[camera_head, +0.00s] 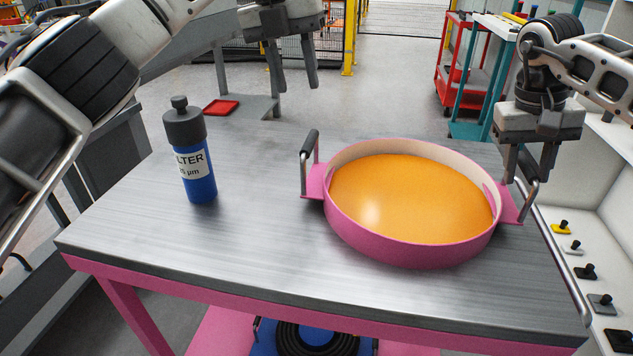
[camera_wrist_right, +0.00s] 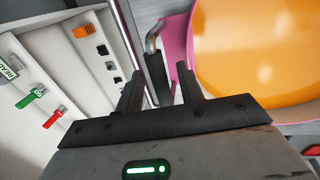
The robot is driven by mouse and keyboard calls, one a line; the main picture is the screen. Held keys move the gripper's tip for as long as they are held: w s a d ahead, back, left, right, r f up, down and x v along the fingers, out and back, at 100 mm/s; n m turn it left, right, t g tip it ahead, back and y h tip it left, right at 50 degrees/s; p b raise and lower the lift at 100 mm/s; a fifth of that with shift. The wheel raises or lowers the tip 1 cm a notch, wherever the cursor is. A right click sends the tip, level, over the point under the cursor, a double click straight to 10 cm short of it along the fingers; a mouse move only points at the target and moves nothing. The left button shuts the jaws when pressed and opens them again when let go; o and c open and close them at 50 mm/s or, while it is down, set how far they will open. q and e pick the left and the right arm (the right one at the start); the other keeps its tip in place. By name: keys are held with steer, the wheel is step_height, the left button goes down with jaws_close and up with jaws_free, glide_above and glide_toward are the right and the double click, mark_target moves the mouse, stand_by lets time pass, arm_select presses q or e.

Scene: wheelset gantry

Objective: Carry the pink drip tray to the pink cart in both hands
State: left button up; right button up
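The round pink drip tray (camera_head: 412,256), filled with orange liquid, rests level on a grey metal-topped table with a pink frame (camera_head: 250,313). It has a bar handle on the left (camera_head: 309,160) and one on the right (camera_head: 529,203). My right gripper (camera_head: 528,178) is at the right handle. In the right wrist view the open fingers (camera_wrist_right: 160,83) stand either side of the handle's black grip (camera_wrist_right: 157,78). My left gripper (camera_head: 293,77) is open and empty, beyond the table's far edge and away from the left handle. I cannot tell whether this pink-framed table is the cart.
A blue filter bottle (camera_head: 190,165) stands on the table left of the tray. A white panel with coloured switches (camera_head: 590,255) lies close on the right. A red cart (camera_head: 462,65) stands behind. A coiled black hose (camera_head: 305,340) is below the table's front.

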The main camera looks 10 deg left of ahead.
step_height(320, 180, up, 12)
steer(key=a, duration=0.2)
steer(key=shift+a+f, duration=0.15)
steer(key=shift+f, duration=0.05)
steer(key=shift+s+f, duration=0.1)
steer(key=shift+s, duration=0.05)
